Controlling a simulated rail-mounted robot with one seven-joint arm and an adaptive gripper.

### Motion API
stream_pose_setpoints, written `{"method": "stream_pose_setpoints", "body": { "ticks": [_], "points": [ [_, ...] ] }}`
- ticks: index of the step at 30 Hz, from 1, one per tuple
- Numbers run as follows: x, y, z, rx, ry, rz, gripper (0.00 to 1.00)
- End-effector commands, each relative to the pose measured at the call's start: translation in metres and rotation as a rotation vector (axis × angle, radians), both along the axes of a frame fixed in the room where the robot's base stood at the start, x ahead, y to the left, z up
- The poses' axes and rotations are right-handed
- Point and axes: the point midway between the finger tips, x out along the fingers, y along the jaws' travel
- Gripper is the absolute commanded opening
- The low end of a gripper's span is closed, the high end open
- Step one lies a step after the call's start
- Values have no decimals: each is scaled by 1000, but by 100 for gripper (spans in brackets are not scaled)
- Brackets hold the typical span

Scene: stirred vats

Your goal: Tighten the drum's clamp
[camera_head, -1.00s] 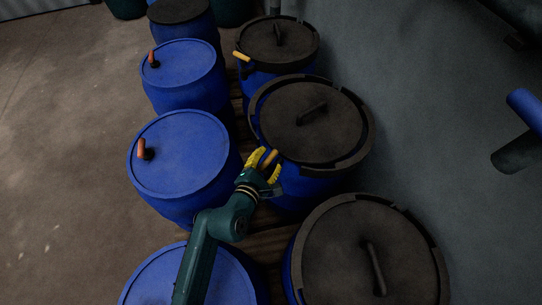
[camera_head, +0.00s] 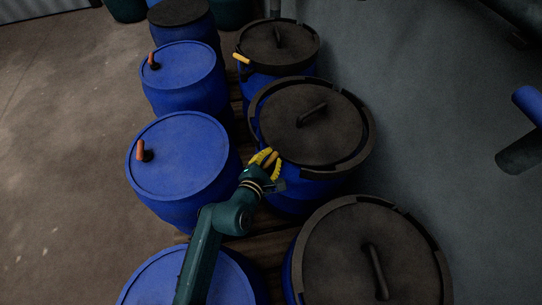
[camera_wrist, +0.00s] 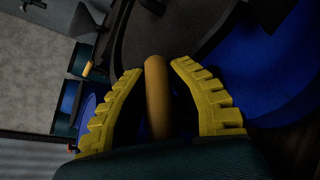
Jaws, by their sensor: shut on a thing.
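The drum (camera_head: 300,195) in the middle of the right row is blue, with a dark lid (camera_head: 312,120) that has a raised bar handle. A dark clamp ring (camera_head: 362,140) runs around the lid's rim. The clamp's orange-yellow lever (camera_head: 271,158) is at the rim's near left side. My gripper (camera_head: 268,156), with yellow ribbed fingers, is shut on this lever. In the wrist view the lever (camera_wrist: 157,95) stands between the two fingers, and part of the dark rim and blue drum wall shows behind. The lever's hinge is hidden by the gripper.
Another clamped drum (camera_head: 278,42) with a yellow lever stands behind, and a dark-lidded drum (camera_head: 340,270) stands in front. Blue-topped drums (camera_head: 178,165) with orange-red fittings line the left. A blue-tipped pipe (camera_head: 525,135) juts in at right. Open floor (camera_head: 60,160) lies left.

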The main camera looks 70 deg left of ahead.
Motion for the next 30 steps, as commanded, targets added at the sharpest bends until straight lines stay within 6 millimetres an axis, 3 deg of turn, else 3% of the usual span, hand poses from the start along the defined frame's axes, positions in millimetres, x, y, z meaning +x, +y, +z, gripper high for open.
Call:
{"method": "stream_pose_setpoints", "body": {
  "ticks": [11, 30],
  "points": [
    [1, -1, -3, -1, -2, -136, 0],
    [7, -13, 3, 1, -2, -726, 0]
  ]
}}
